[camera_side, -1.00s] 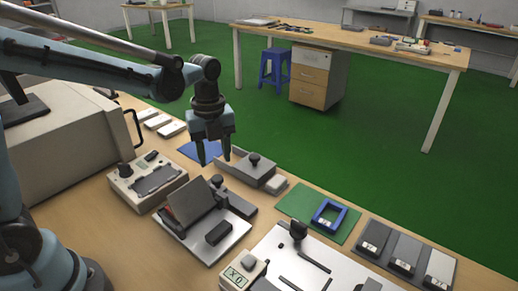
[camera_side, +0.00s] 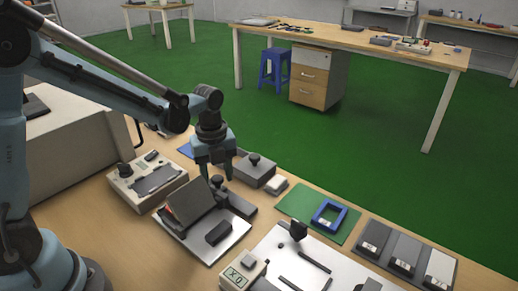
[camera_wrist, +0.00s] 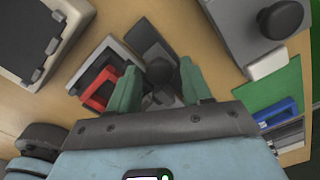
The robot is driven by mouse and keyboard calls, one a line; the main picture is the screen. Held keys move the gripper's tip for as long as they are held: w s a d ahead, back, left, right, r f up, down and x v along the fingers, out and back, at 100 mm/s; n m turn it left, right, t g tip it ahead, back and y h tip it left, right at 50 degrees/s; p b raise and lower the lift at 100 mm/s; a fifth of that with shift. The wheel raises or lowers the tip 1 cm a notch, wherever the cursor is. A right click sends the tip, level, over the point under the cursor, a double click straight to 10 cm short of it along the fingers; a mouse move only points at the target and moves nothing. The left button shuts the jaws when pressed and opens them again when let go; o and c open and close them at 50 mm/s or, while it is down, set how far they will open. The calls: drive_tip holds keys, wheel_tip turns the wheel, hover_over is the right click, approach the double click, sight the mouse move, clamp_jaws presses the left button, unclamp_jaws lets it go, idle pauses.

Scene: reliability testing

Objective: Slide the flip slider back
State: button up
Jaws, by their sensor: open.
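The flip fixture (camera_side: 205,222) is a light plate on the bench with a tilted dark flap (camera_side: 190,203) and a dark block. Its slider, with a small dark knob (camera_side: 217,182), sits at the fixture's back edge. My gripper (camera_side: 217,172) points down just above this knob, its fingers apart. In the wrist view the knob (camera_wrist: 159,71) lies between the two green fingers of my gripper (camera_wrist: 158,88). I cannot tell whether a finger touches it. A red frame (camera_wrist: 99,88) shows beside the left finger there.
A grey device with a dark panel (camera_side: 158,178) stands left of the fixture. A grey block with a knob (camera_side: 256,172) is close behind on the right. A blue frame on a green mat (camera_side: 312,230) lies further right, near a white plate (camera_side: 285,270).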

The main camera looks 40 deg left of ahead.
drive_tip(key=shift+r, duration=2.25)
drive_tip(key=s+a+r+n, duration=0.1)
drive_tip(key=s+r+n, duration=0.1)
drive_tip(key=s+n, duration=0.2)
drive_tip(key=n+t, duration=0.7)
drive_tip(key=n, duration=1.3)
approach(216, 178)
drive_tip(key=s+f+v, duration=0.1)
drive_tip(key=v, duration=0.4)
drive_tip(key=shift+w+d, duration=0.1)
drive_tip(key=shift+w, duration=0.1)
